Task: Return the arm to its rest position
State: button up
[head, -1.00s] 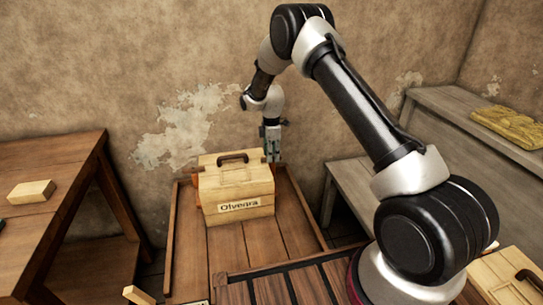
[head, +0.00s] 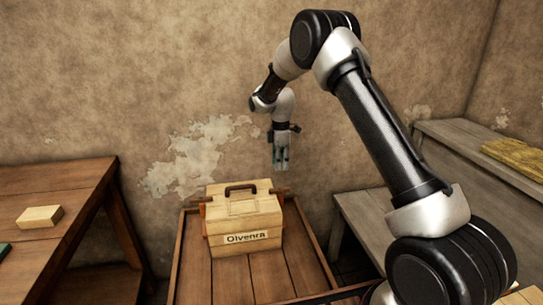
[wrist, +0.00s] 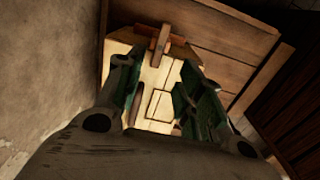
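My gripper (head: 281,165) hangs from my bent arm, fingers pointing down, above and beyond the right end of a pale wooden box (head: 243,222) labelled "Olvenra". The box has a dark carrying handle (head: 241,187) on top and reddish-brown bars at its sides. In the wrist view, my gripper's two green-padded fingers (wrist: 163,85) are spread apart with nothing held between them. The box (wrist: 150,75) lies below and beyond them, with a brown wooden bar (wrist: 160,40) at its far end. Part of the box is hidden by the fingers.
The box stands on a low-rimmed wooden table (head: 228,275) by the stained wall. A brown table (head: 55,200) on the left holds a pale block (head: 40,217). A grey bench (head: 470,150) on the right carries a yellowish slab (head: 518,155). Air above the box is free.

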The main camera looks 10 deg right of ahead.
jog(key=s+d+f+m+g, duration=0.1)
jog(key=s+f+m+g, duration=0.1)
jog(key=s+m, duration=0.4)
jog(key=s+d+r+m+t, duration=0.2)
jog(key=s+d+r+m, duration=0.2)
jog(key=s+r, duration=0.5)
jog(key=s+d+r+m+t, duration=0.2)
jog(key=s+d+r+m, duration=0.2)
jog(key=s+r, duration=0.6)
jog(key=s+d+r+m+t, duration=0.2)
jog(key=s+r, duration=0.7)
jog(key=s, duration=1.1)
jog(key=shift+d+r+m, duration=0.15)
jog(key=shift+d+m, duration=0.85)
jog(key=shift+d, duration=0.95)
